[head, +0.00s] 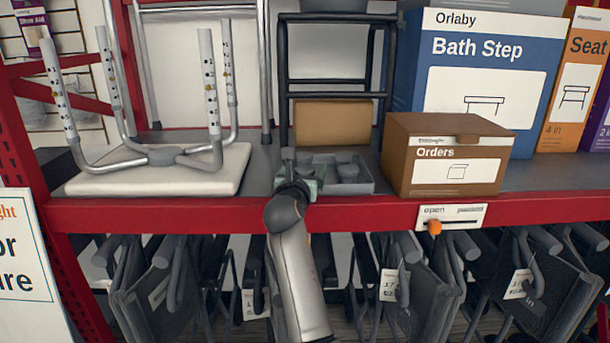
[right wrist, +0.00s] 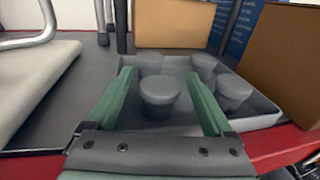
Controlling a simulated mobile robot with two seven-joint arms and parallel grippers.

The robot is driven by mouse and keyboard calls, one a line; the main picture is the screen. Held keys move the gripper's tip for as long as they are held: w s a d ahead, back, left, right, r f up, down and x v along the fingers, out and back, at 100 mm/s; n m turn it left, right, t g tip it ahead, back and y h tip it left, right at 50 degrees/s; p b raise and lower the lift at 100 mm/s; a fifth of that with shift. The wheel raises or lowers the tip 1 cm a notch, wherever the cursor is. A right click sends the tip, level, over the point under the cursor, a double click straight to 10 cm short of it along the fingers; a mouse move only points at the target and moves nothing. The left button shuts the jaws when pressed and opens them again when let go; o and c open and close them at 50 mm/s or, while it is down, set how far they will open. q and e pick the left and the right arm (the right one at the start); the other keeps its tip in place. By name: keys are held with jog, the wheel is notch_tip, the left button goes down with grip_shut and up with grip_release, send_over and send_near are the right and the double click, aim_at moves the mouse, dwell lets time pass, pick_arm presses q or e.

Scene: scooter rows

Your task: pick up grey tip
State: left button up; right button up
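Several grey tips sit in a shallow grey tray (head: 362,188) on the shelf; the tray also shows in the right wrist view (right wrist: 262,108). In the right wrist view the nearest grey tip (right wrist: 159,97) stands between the green fingers of my right gripper (right wrist: 159,73), with a gap on each side. More tips stand behind it (right wrist: 203,67) and to its right (right wrist: 233,92). In the head view my right gripper (head: 299,166) is over the tray's left part and hides some of it; another tip (head: 348,172) shows to its right. My left gripper is not in view.
A white seat (head: 225,170) with upturned legs lies left of the tray. A brown Orders box (head: 400,160) stands close on its right, a plain cardboard box (head: 332,124) behind. The red shelf edge (head: 190,212) runs in front.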

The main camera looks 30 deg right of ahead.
jog(key=c, duration=1.3)
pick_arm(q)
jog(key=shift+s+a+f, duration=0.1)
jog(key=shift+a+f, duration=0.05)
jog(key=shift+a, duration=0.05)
